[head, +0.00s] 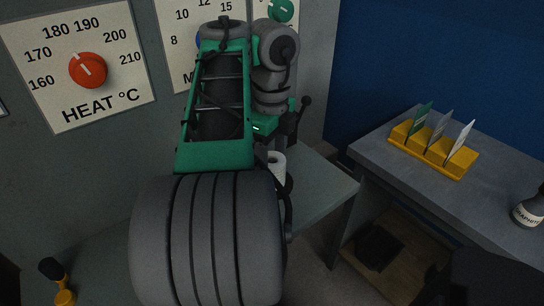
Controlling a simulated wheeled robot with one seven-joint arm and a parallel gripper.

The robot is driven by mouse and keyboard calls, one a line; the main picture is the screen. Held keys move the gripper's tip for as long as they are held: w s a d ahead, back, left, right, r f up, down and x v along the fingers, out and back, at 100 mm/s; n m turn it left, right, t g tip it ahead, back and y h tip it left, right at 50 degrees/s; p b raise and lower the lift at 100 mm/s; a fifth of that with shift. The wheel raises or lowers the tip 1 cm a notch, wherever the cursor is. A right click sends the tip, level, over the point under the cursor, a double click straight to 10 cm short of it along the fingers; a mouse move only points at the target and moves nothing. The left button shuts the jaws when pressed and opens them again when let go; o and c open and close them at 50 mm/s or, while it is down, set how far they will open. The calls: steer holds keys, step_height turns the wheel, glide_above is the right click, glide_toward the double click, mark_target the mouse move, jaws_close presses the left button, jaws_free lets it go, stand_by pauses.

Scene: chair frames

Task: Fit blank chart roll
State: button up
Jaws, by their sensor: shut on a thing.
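A small white roll (277,163), which looks like the blank chart roll, shows just right of my green arm link, near the grey panel. My gripper (279,148) is mostly hidden behind my own arm. It points down and is shut on the white roll. The lower part of the roll and the fingertips cannot be made out clearly. No recorder or holder for the roll can be clearly seen.
A grey panel holds a red heat knob (88,70) and a green knob (281,10). At right, a grey bench (380,150) carries a yellow card rack (433,150) and a dark bottle (530,209). A yellow-based, black-topped item (62,288) stands lower left. A grey shelf (318,190) extends below the panel.

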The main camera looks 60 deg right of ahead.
steer(key=o, duration=1.5)
steer(key=shift+c, duration=0.2)
step_height(320, 180, up, 8)
steer(key=p, duration=0.7)
steer(key=shift+f, duration=0.1)
